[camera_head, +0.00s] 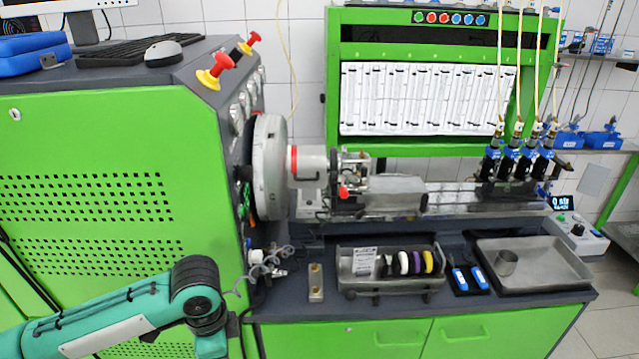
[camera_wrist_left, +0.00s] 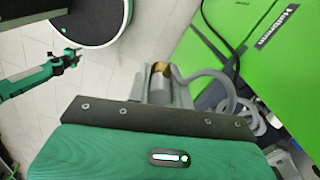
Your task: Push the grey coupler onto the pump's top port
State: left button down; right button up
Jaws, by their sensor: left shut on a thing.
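In the left wrist view my left gripper (camera_wrist_left: 160,90) is shut on the grey coupler (camera_wrist_left: 158,70), which has a brass-coloured part and a grey hose leading off to the right. In the head view my left arm comes in at the lower left; its gripper is below the picture. The pump (camera_head: 352,178) appears to be the metal assembly mounted beside the large grey disc on the bench. Its top port is too small to make out. The held coupler is well away from the pump. My right gripper (camera_wrist_left: 70,57) shows small in the left wrist view; its opening is unclear.
A metal tray with coloured rings (camera_head: 392,285), a brass-topped block (camera_head: 316,282) and a shallow tray (camera_head: 575,262) with a cup lie along the front. The green cabinet (camera_head: 110,200) stands left.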

pick_arm(q)
jog(key=shift+n, duration=0.3)
jog(key=shift+w+a+r+n, duration=0.15)
jog(key=shift+a+n, duration=0.25)
jog(key=shift+n, duration=1.95)
jog(key=shift+w+a+n, duration=0.1)
jog(key=shift+a+n, duration=0.35)
jog(key=shift+n, duration=1.85)
jog(key=shift+w+a+r+n, duration=0.15)
jog(key=shift+a+n, duration=0.25)
jog(key=shift+n, duration=1.95)
pick_arm(e)
jog(key=shift+n+h, duration=0.3)
jog(key=shift+s+d, duration=0.6)
jog(key=shift+d, duration=0.25)
jog(key=shift+s+d, duration=0.55)
jog(key=shift+d, duration=0.3)
pick_arm(q)
jog(key=shift+w, duration=0.1)
pick_arm(e)
jog(key=shift+d, duration=0.1)
